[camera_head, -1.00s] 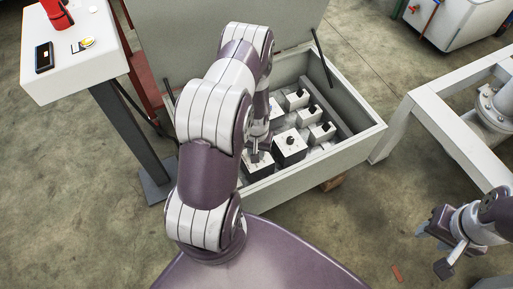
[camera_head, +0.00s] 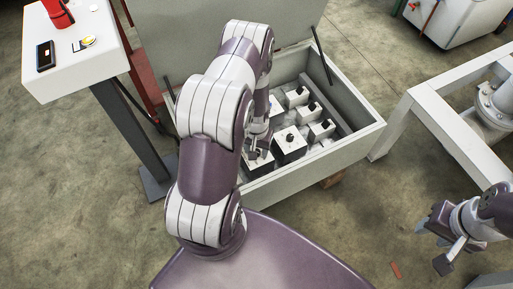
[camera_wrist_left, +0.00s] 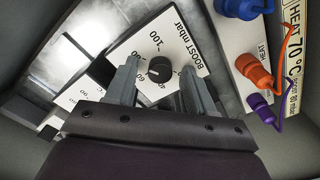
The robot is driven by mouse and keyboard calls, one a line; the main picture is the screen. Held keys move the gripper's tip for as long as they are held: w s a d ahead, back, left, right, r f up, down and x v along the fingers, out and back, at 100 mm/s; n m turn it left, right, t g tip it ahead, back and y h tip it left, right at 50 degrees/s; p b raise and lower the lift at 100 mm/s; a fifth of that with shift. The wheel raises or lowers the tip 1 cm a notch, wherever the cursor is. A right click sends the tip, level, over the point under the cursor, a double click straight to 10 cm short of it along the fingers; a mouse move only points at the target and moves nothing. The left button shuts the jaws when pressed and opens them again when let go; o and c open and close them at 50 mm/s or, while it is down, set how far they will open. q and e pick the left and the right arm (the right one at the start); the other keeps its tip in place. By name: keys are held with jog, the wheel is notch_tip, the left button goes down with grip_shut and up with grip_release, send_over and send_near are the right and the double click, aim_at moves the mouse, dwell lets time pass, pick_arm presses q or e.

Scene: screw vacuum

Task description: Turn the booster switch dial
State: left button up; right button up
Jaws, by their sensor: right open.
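The booster switch dial (camera_wrist_left: 160,69) is a round black knob with a white mark, on a white square plate (camera_wrist_left: 183,46) labelled "BOOST mbar". My left gripper (camera_wrist_left: 161,75) is open, with one finger on each side of the dial. Its fingers appear apart from the knob; contact cannot be told. In the head view my left arm reaches down into the open grey box (camera_head: 345,140), over its front left block (camera_head: 262,168), and largely hides the dial. My right gripper (camera_head: 436,243) is open and empty at the lower right, away from the box.
Several white blocks with black knobs, such as one block (camera_head: 290,150), stand close beside it. The raised lid (camera_head: 180,45) is behind. Blue, orange (camera_wrist_left: 257,76) and purple plugs sit at right in the wrist view. A white frame (camera_head: 440,135) stands right.

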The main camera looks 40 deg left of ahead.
pick_arm(q)
notch_tip(320, 180, up, 13)
jog(key=p, duration=0.5)
jog(key=shift+f+p, duration=0.15)
jog(key=shift+p, duration=0.15)
jog(key=shift+s, duration=0.1)
jog(key=s+d+r+m, duration=0.1)
jog(key=s+d+r, duration=0.25)
jog(key=r, duration=0.25)
jog(key=s+d+r+m+t, duration=0.1)
jog(key=s+d+r, duration=0.1)
jog(key=d+r, duration=0.4)
jog(key=s+d+r+m, duration=0.2)
jog(key=d+r, duration=0.1)
jog(key=r, duration=0.4)
notch_tip(320, 180, up, 31)
jog(key=p, duration=3)
jog(key=shift+f, duration=0.15)
